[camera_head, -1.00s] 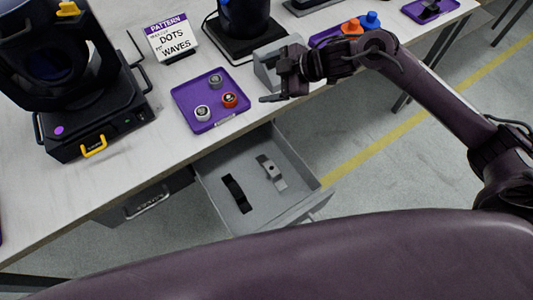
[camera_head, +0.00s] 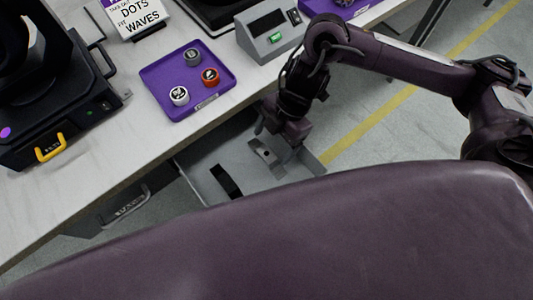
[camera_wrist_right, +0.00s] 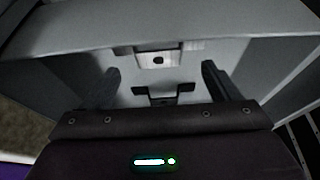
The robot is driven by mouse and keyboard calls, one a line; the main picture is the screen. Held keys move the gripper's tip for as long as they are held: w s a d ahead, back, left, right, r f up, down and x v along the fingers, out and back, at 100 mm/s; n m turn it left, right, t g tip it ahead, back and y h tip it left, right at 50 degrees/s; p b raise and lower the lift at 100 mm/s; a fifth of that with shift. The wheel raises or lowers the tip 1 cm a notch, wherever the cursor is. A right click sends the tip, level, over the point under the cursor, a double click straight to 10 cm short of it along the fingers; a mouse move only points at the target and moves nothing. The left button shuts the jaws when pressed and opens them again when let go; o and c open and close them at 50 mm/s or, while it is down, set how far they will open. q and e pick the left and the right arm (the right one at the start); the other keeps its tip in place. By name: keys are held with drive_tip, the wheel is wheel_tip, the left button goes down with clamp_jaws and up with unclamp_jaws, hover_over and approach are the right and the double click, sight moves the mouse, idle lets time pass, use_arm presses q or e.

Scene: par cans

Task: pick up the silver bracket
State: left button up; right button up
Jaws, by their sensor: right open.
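The silver bracket (camera_head: 266,154) lies on the floor of the open grey drawer (camera_head: 211,158), right of a black bracket (camera_head: 224,181). In the right wrist view the silver bracket (camera_wrist_right: 157,59) shows its dark hole, beyond the black bracket (camera_wrist_right: 164,95). My right gripper (camera_head: 270,128) reaches down over the drawer, close to the silver bracket and partly in front of it. In the wrist view its two fingers (camera_wrist_right: 160,88) are apart with nothing gripped between them. My left gripper is not in view.
The drawer walls (camera_wrist_right: 160,33) surround both brackets. Above the drawer, the tabletop (camera_head: 120,140) holds a purple tray (camera_head: 166,76) with three round pieces, a grey box with a screen (camera_head: 264,38) and a black stage light (camera_head: 60,110).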

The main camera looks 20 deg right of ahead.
sight(266, 153)
drive_tip(key=x, duration=0.3)
drive_tip(key=shift+a+f, duration=0.1)
drive_tip(key=shift+f, duration=0.25)
drive_tip(key=c, duration=1.1)
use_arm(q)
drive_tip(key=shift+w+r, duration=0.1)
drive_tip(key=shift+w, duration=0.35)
use_arm(e)
drive_tip(key=shift+r, duration=0.2)
